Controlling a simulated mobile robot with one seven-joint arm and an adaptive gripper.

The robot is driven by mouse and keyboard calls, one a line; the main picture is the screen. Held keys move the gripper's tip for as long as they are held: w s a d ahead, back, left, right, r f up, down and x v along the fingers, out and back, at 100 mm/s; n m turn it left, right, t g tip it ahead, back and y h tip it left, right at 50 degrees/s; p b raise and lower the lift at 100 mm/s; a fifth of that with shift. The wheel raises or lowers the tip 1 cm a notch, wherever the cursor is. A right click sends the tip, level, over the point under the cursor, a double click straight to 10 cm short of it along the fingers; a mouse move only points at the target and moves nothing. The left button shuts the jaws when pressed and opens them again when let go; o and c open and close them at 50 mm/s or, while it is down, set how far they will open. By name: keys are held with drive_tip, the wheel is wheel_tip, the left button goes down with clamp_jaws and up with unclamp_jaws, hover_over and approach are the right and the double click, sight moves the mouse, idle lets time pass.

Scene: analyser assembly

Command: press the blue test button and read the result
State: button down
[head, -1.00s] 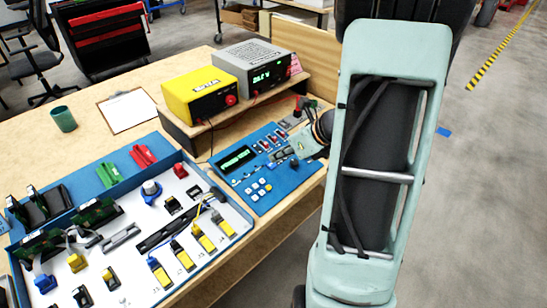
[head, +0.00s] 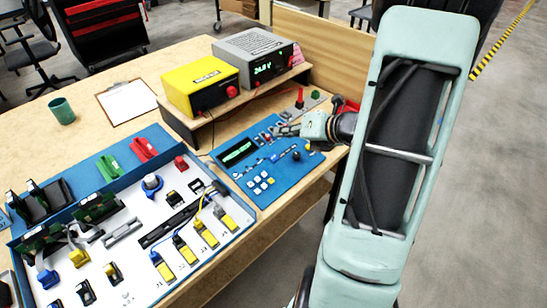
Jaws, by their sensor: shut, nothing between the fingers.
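The blue test panel (head: 222,171) lies on the bench in the middle of the head view. Its green display (head: 238,152) is lit, but the text is too small to read. White-capped keys (head: 262,183) sit on its front part, and a black knob (head: 297,156) stands near its right side. I cannot tell which control is the blue test button. My gripper (head: 284,131) is shut and empty, over the panel's back edge near a row of small switches. Whether it touches anything is unclear, and it hides part of that edge.
A white board (head: 128,263) with connectors and modules lies left of the panel. A yellow box (head: 203,87) and a grey power supply (head: 252,60) with a lit green readout stand on a wooden shelf behind. A red post (head: 300,98) stands near my gripper. Open floor lies right.

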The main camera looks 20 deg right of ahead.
drive_tip(key=shift+w+a+f+b, duration=0.1)
drive_tip(key=shift+w+f+b, duration=0.2)
drive_tip(key=shift+f+b, duration=1)
drive_tip(key=shift+w+a+f+b, duration=0.1)
drive_tip(key=shift+w+f+b, duration=0.15)
drive_tip(key=shift+f+b, duration=1.1)
drive_tip(key=shift+w+a+f+b, duration=0.1)
drive_tip(key=shift+w+f+b, duration=0.2)
drive_tip(key=shift+f+b, duration=1)
drive_tip(key=shift+f, duration=0.35)
drive_tip(key=shift+f, duration=0.3)
drive_tip(key=shift+w+f, duration=0.15)
drive_tip(key=shift+f, duration=0.2)
drive_tip(key=shift+r, duration=0.15)
drive_tip(key=shift+s+r+p, duration=0.2)
drive_tip(key=shift+r+p, duration=0.35)
drive_tip(key=shift+r, duration=0.1)
drive_tip(key=r+p, duration=0.2)
drive_tip(key=s+r+p, duration=0.1)
drive_tip(key=r+p, duration=0.1)
drive_tip(key=r, duration=0.1)
drive_tip(key=shift+d+p, duration=0.2)
drive_tip(key=shift+p, duration=0.1)
